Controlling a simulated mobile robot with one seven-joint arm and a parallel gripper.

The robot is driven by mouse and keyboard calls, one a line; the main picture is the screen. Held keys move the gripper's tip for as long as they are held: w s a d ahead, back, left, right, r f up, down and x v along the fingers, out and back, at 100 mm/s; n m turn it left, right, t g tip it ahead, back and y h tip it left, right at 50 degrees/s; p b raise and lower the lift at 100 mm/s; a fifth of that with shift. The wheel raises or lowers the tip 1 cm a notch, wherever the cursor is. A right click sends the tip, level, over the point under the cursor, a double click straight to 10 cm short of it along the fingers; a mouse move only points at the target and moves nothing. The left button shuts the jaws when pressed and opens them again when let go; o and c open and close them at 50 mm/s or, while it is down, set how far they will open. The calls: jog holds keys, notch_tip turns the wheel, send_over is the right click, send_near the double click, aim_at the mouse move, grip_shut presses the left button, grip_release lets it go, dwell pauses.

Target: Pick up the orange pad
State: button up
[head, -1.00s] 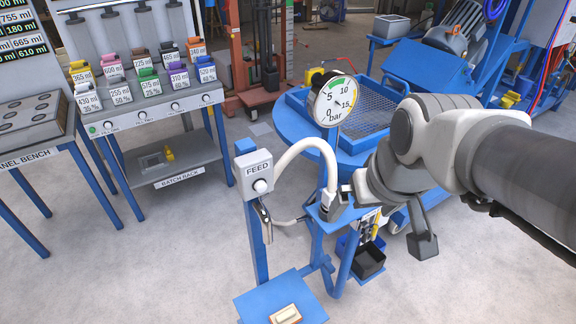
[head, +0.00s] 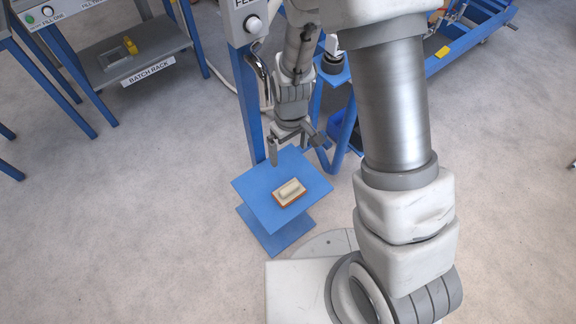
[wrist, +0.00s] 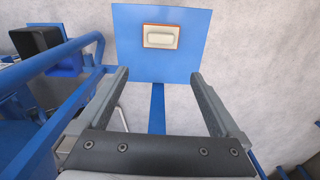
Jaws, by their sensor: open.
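The orange pad (head: 289,193) lies flat on a small blue platform (head: 262,184). It is a rectangular block with a cream body, a raised cream grip on top and an orange edge at the bottom. In the wrist view the pad (wrist: 161,36) lies on the blue plate (wrist: 190,60), beyond my fingertips and roughly centred between them. My gripper (head: 293,150) hangs above the far edge of the platform, apart from the pad. In the wrist view my gripper (wrist: 158,75) has its two fingers wide apart with nothing between them.
A blue post with the FEED box (head: 249,20) stands just behind the platform. A blue stand with a black fitting (head: 333,68) is right of my gripper. The batch rack (head: 150,62) is at the upper left. The floor left of the platform is clear.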

jog(key=b, duration=0.4)
send_over(289, 188)
notch_tip(289, 188, down, 14)
jog(key=shift+a+f, duration=0.1)
jog(key=shift+f, duration=0.05)
jog(key=shift+w+f+b, duration=0.1)
jog(key=shift+f+b, duration=1.5)
jog(key=shift+f, duration=1.5)
jog(key=shift+r, duration=0.1)
jog(key=c, duration=1.1)
